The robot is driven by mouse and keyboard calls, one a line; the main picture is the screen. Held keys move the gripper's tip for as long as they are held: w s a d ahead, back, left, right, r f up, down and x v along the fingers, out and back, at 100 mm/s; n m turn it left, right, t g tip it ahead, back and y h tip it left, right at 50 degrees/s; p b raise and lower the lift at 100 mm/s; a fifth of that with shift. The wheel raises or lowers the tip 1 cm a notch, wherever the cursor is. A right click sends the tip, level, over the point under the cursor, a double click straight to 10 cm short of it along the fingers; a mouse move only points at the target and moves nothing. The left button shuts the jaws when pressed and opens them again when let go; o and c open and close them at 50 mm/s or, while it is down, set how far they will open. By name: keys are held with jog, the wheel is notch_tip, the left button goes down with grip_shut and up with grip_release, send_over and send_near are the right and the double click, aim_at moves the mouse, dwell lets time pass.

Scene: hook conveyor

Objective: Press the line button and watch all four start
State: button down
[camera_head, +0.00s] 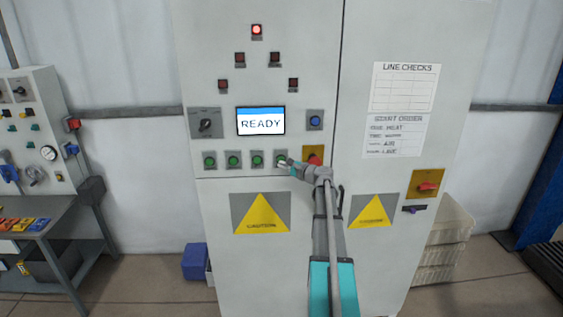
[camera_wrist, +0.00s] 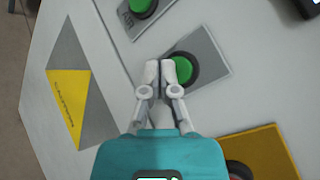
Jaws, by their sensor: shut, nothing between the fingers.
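A grey cabinet (camera_head: 200,120) carries a row of green buttons: the first (camera_head: 210,161), second (camera_head: 233,161), third (camera_head: 257,161) and rightmost (camera_head: 281,157). My gripper (camera_head: 287,163) is shut and empty at the rightmost one, partly covering it. In the wrist view my closed fingertips (camera_wrist: 167,68) overlap the edge of a green button (camera_wrist: 187,69) on its grey plate; I cannot tell whether they touch it. The screen (camera_head: 261,121) reads READY. Above it, the top red lamp (camera_head: 257,30) is bright; the lower lamps (camera_head: 240,58) are dark.
Right of the row is a yellow plate (camera_head: 313,151) with a red control, partly behind my gripper. A blue button (camera_head: 315,120) and a rotary switch (camera_head: 205,124) flank the screen. A start order sheet (camera_head: 394,134) hangs right. A workbench (camera_head: 60,215) stands left.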

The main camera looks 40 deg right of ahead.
jog(key=shift+w+d, duration=0.45)
jog(key=shift+w, duration=0.3)
dwell(1.3)
jog(key=shift+s, duration=0.1)
dwell(0.4)
jog(key=shift+s+a, duration=0.45)
jog(key=shift+s, duration=0.15)
jog(key=shift+s+a, duration=0.1)
jog(key=s+a, duration=0.1)
jog(key=s, duration=0.1)
jog(key=s+a, duration=0.1)
jog(key=s, duration=0.1)
jog(key=shift+a, duration=0.3)
dwell(0.4)
dwell(0.7)
